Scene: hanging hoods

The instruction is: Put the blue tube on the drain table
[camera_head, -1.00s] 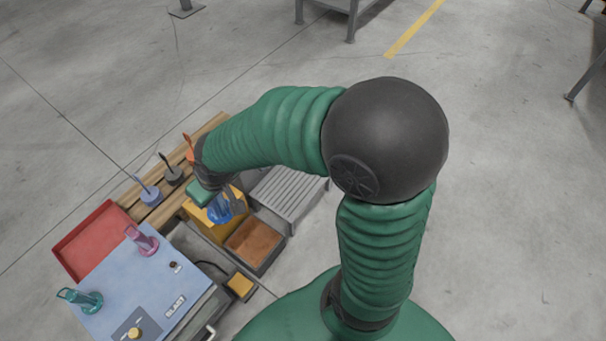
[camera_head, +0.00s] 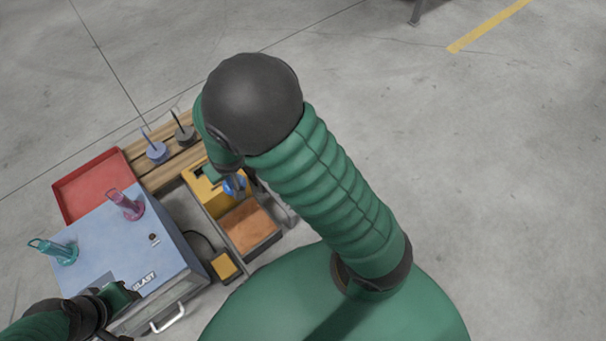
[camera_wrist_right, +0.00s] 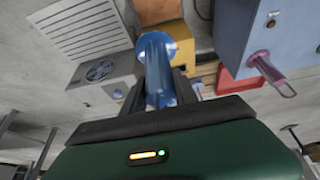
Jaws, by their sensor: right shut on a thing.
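The blue tube (camera_wrist_right: 158,72) is between the fingers of my right gripper (camera_wrist_right: 172,90), which is shut on it. In the head view, the tube (camera_head: 234,185) shows beside the yellow box, with my right gripper (camera_head: 244,182) partly hidden by my arm. A pale slatted table (camera_wrist_right: 85,28), which looks like the drain table, is at the upper left of the wrist view. My right arm hides most of it in the head view. My left gripper (camera_head: 118,298) is over the front of the blue blast cabinet; its jaw opening is unclear.
The blue cabinet (camera_head: 112,245) carries a pink tube (camera_head: 127,205) and a teal tube (camera_head: 58,252). A red tray (camera_head: 95,186) lies behind it. A yellow box (camera_head: 203,190) and a bin of brown grit (camera_head: 252,226) stand beside it. Two stands are on the wooden rack (camera_head: 158,170).

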